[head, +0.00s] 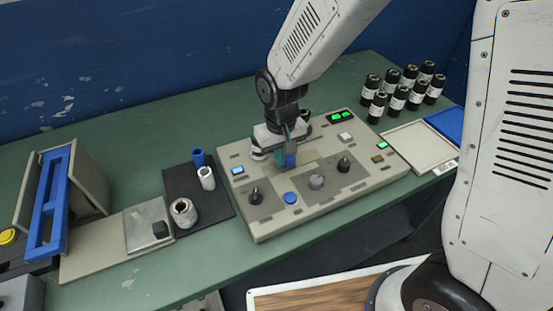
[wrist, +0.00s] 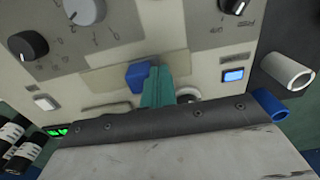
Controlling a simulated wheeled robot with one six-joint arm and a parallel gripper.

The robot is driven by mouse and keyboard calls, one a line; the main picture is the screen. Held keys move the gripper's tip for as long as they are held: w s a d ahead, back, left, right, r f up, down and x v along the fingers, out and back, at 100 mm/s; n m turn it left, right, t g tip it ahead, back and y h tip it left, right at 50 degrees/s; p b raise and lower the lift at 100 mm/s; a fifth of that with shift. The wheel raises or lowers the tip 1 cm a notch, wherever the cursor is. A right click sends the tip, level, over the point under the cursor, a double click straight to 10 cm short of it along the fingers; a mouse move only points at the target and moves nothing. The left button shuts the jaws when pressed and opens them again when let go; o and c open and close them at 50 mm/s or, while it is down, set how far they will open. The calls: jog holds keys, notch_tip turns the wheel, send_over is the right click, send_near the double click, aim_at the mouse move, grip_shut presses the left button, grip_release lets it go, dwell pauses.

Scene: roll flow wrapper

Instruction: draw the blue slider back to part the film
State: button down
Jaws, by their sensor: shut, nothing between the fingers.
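My gripper (wrist: 157,86) has teal fingers, shut together and empty. They are down at the panel, right beside the slider on its right in the wrist view. Whether they touch it I cannot tell. I cannot make out the film.
The panel also carries dark knobs (head: 344,164), a grey knob (head: 316,182), a round blue button (head: 290,198) and a lit blue button (head: 238,170). A black mat (head: 217,212) with rolls lies left. Black bottles (head: 398,97) and a pale tray (head: 418,147) stand right.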

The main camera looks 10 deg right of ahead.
aim_at(299, 162)
jog(key=shift+w+d, duration=0.35)
jog(key=shift+d, duration=0.8)
jog(key=shift+w+d, duration=0.3)
jog(key=shift+d, duration=0.85)
jog(key=shift+w+d, duration=0.35)
jog(key=shift+d, duration=0.8)
jog(key=shift+s+a, duration=0.2)
jog(key=shift+a, duration=0.45)
notch_tip(299, 162, up, 8)
jog(key=shift+s, duration=0.1)
jog(key=s+d+r+m, duration=0.1)
jog(key=s+d+r, duration=0.3)
jog(key=s, duration=0.3)
jog(key=s+d+r+m+t, duration=0.1)
jog(key=s+d+r, duration=0.3)
jog(key=s, duration=0.3)
jog(key=s+d+r+m, duration=0.1)
jog(key=s+d+r, duration=0.3)
jog(key=s, duration=0.4)
jog(key=shift+r, duration=0.75)
jog(key=c, duration=2.1)
grip_release()
jog(key=shift+c, duration=0.2)
